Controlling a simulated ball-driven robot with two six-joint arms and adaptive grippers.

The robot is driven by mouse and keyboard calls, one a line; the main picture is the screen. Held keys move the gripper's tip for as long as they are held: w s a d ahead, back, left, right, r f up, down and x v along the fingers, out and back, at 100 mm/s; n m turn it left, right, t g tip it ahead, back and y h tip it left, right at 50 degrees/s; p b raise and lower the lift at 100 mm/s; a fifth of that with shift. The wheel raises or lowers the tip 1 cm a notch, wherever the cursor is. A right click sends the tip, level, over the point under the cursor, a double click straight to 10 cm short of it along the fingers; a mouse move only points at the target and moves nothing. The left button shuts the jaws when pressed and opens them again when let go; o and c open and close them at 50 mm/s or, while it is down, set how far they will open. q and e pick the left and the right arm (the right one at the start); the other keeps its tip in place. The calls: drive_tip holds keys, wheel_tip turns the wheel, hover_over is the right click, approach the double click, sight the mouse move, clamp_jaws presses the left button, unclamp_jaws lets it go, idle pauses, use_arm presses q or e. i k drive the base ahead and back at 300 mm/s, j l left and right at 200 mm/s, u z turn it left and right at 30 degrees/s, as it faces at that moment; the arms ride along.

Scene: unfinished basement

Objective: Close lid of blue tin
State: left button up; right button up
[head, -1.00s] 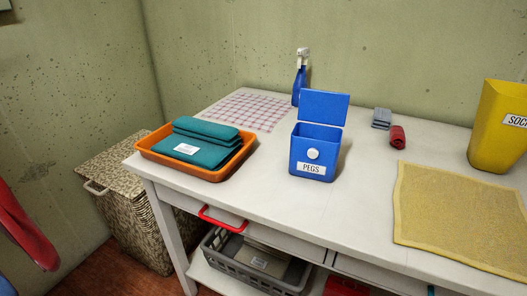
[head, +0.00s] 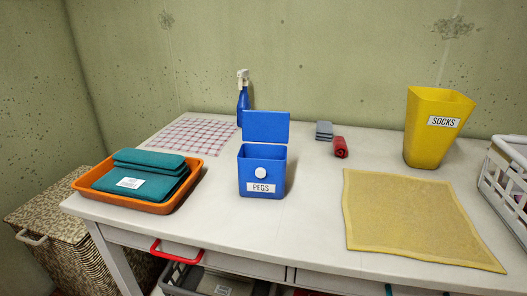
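The blue tin (head: 262,178) labelled PEGS stands upright on the white table (head: 305,215), left of the middle in the head view. Its blue lid (head: 266,126) is open and stands up at the back edge of the tin. A white round knob (head: 261,173) is on the tin's front, above the label. Neither of my grippers shows in the head view now.
An orange tray (head: 150,207) with folded teal cloths (head: 140,176) is left of the tin. A blue spray bottle (head: 243,98) stands behind it. To the right are a red rolled cloth (head: 341,147), a yellow mat (head: 410,215), a yellow SOCKS bin (head: 434,130) and a white basket (head: 509,175).

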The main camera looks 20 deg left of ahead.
sight(264, 126)
drive_tip(key=k+j+z, duration=0.1)
drive_tip(key=j+z, duration=0.3)
drive_tip(key=k+j+z, duration=0.2)
drive_tip(key=j+z, duration=0.15)
drive_tip(key=k+j+z, duration=0.2)
drive_tip(key=z, duration=0.2)
drive_tip(key=j, duration=0.1)
